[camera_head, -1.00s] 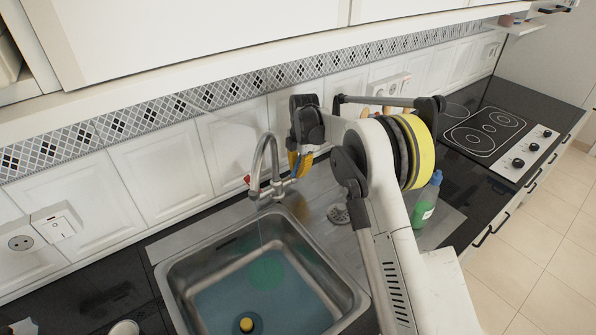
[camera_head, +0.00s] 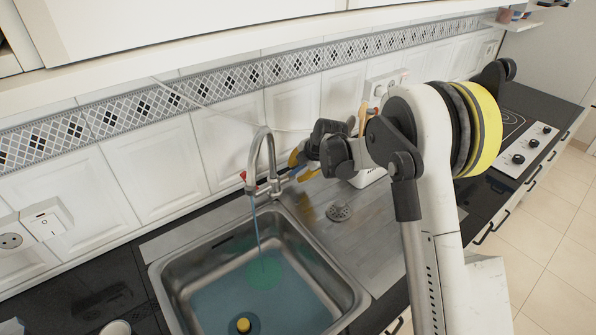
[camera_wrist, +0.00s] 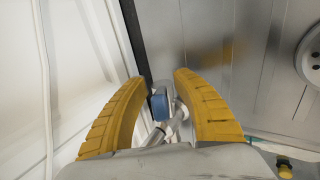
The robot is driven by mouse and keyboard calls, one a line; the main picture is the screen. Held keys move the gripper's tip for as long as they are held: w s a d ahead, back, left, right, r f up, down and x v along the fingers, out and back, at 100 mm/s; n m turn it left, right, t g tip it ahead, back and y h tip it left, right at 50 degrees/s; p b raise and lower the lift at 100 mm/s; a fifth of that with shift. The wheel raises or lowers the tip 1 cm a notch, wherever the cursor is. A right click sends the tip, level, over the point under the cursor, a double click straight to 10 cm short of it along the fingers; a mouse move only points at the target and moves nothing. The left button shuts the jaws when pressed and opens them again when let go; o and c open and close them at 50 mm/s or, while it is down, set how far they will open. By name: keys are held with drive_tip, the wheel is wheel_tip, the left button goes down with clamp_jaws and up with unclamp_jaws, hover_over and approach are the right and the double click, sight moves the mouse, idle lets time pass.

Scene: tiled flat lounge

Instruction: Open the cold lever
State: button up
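A metal faucet (camera_head: 271,160) stands behind the sink (camera_head: 160,290). It has a red-marked lever (camera_head: 244,176) on its left side. A blue stream of water (camera_head: 257,233) falls from the spout into the basin. The blue-marked cold lever (camera_wrist: 160,104) shows in the wrist view between my yellow fingers. My gripper (camera_head: 298,167) is at the faucet's right side, and its fingers (camera_wrist: 160,82) are apart, with a gap visible around the blue lever. Whether a finger touches the lever I cannot tell. In the head view the gripper partly hides the lever.
A yellow-topped round plug (camera_head: 243,325) lies in the basin, under bluish water. A steel drainboard (camera_head: 370,235) with a small round drain (camera_head: 339,212) extends to the right. The tiled wall (camera_head: 160,170) is close behind the faucet. A hob (camera_head: 515,135) stands far right.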

drive_tip(key=shift+r, duration=0.15)
drive_tip(key=v, duration=1.1)
drive_tip(key=shift+s+d+r, duration=0.15)
drive_tip(key=shift+s+r, duration=0.1)
drive_tip(key=shift+r, duration=0.05)
